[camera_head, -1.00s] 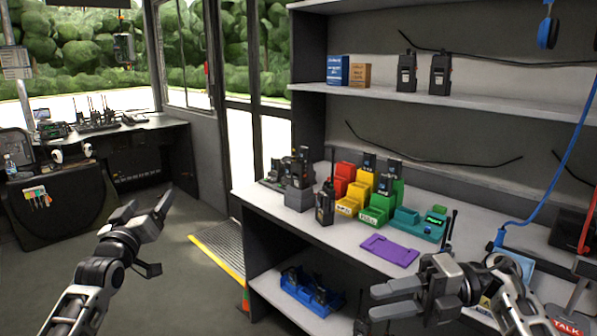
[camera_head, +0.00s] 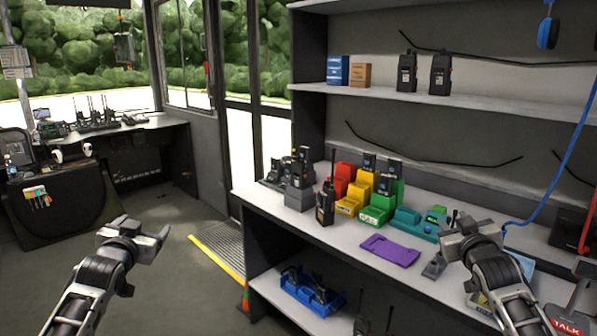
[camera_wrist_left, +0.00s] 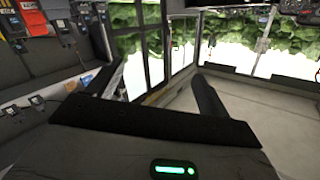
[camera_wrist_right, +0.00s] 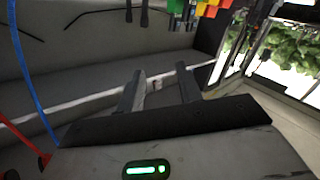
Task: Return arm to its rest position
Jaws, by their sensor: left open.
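My left gripper (camera_head: 140,232) is open and empty over the floor at the left of the head view. Its dark fingers stand wide apart in the left wrist view (camera_wrist_left: 158,88). My right gripper (camera_head: 464,226) is over the right part of the workbench (camera_head: 340,240). In the right wrist view (camera_wrist_right: 159,88) its two fingers are apart with nothing between them. Part of the bench behind the right gripper and forearm is hidden.
The bench holds a purple mat (camera_head: 390,250), red, yellow, green and teal charger bins (camera_head: 374,215), and a standing radio (camera_head: 325,207). A blue cable (camera_head: 565,165) hangs at right. A blue tray (camera_head: 312,293) sits on the lower shelf. The floor at left is clear.

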